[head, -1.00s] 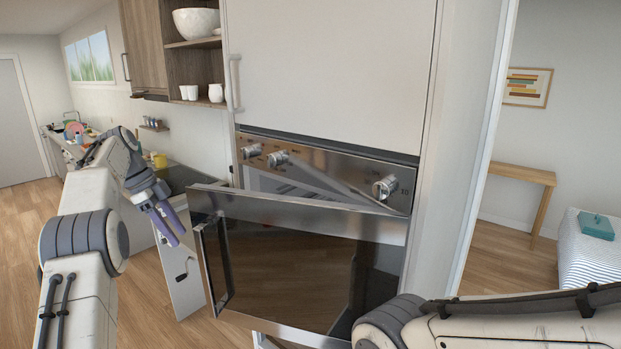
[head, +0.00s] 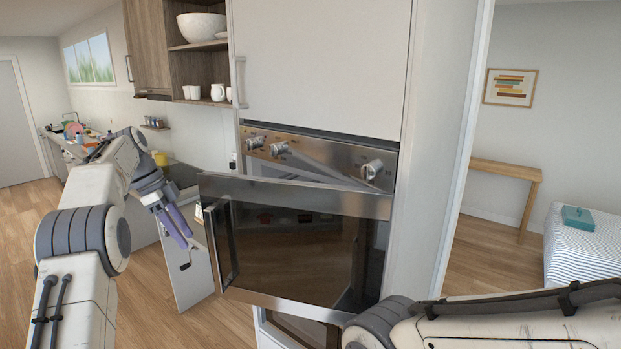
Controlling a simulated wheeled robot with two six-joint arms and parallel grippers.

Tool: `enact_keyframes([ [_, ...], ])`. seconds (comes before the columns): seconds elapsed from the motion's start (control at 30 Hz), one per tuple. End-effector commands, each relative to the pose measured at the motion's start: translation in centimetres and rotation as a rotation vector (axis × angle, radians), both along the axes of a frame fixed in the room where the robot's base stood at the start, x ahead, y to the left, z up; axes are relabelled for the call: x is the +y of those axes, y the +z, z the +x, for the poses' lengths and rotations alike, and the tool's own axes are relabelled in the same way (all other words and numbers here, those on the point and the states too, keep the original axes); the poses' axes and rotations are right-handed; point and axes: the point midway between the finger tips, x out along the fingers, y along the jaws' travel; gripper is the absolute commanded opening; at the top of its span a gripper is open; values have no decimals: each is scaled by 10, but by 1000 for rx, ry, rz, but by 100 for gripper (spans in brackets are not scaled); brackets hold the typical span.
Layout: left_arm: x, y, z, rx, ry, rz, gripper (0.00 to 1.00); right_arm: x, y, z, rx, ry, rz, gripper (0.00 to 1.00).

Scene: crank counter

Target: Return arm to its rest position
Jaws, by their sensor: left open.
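My left gripper (head: 178,228) hangs at the left, its purple fingers pointing down and to the right. It is open and holds nothing that I can see. It is just left of the oven door (head: 290,245), apart from it in the picture. My left arm comes in from the lower left with its elbow bent. My right arm shows only as a thick link at the lower right; its gripper is out of view. The oven door hangs partly open, tilted out from the oven, with a dark glass pane.
The oven panel (head: 318,155) with several knobs is above the door. A tall white cabinet (head: 315,65) rises over it. A lower white panel (head: 185,270) stands left of the door. A wooden side table (head: 507,175) and a striped bed (head: 585,255) are at the right. Floor is free at the left.

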Motion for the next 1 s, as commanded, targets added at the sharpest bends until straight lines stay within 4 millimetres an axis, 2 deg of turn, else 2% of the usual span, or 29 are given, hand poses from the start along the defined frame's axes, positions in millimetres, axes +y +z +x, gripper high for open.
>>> enact_keyframes([
  [0.27,-47,0,-6,46,64,22,50,0,-8,0,-1,-1,1,42],
  [0.47,-101,-5,-23,100,147,52,50,0,-17,0,-1,-1,1,42],
  [0.77,-178,-20,-74,167,286,111,50,0,-30,0,-1,-2,1,42],
  [1.0,-227,-39,-130,200,390,159,50,0,-41,0,-1,-3,1,42],
])
